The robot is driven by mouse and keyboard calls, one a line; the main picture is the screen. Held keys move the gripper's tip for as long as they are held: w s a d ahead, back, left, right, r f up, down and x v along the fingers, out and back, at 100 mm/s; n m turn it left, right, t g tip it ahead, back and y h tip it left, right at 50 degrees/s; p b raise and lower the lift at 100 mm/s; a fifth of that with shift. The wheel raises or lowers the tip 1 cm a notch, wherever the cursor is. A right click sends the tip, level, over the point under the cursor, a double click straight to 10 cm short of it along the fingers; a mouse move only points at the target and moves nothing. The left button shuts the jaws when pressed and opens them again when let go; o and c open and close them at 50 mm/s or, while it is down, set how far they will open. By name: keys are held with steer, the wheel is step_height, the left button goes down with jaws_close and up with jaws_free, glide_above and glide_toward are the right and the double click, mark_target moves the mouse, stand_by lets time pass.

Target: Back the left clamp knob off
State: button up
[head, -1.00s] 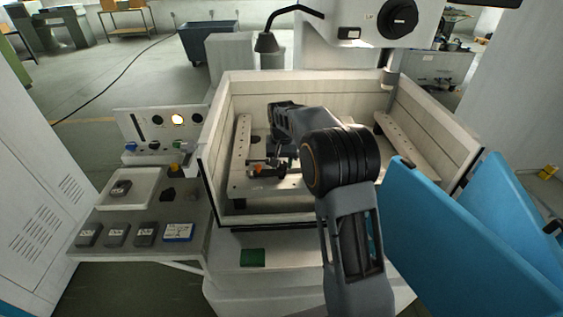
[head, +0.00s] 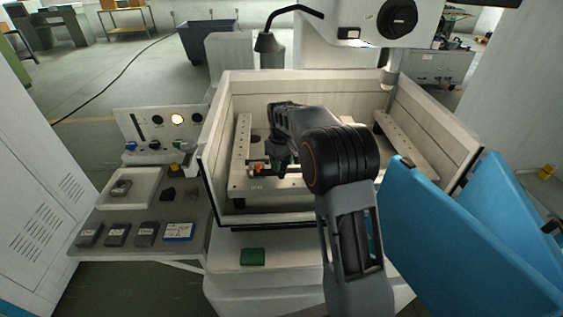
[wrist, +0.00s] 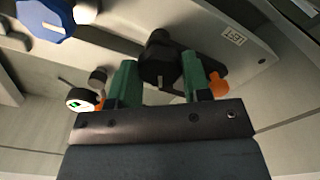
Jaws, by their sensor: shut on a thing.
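The left clamp knob (wrist: 160,62) is black and sits between my gripper's two green fingers in the wrist view. My gripper (wrist: 158,80) is shut on it. The knob stands by a pale rail with a small label (wrist: 235,38), whose text I read only doubtfully. Orange parts (wrist: 217,85) show beside the fingers. In the head view my gripper (head: 270,166) is low over the left rail (head: 242,150) inside the open tank, next to an orange part (head: 258,169). My arm and the gripper hide most of the clamp there.
The tank's walls (head: 215,165) surround the work area. A second rail (head: 402,140) stands at the right. A blue part (wrist: 45,18) and a round white-faced part (wrist: 80,99) are close by in the wrist view. Blue panels (head: 450,240) stand at the right front.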

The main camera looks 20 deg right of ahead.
steer(key=shift+r, duration=0.1)
stand_by(0.3)
steer(key=o, duration=0.9)
steer(key=shift+o, duration=0.2)
step_height(320, 180, up, 14)
steer(key=shift+b, duration=0.3)
steer(key=shift+a, duration=0.1)
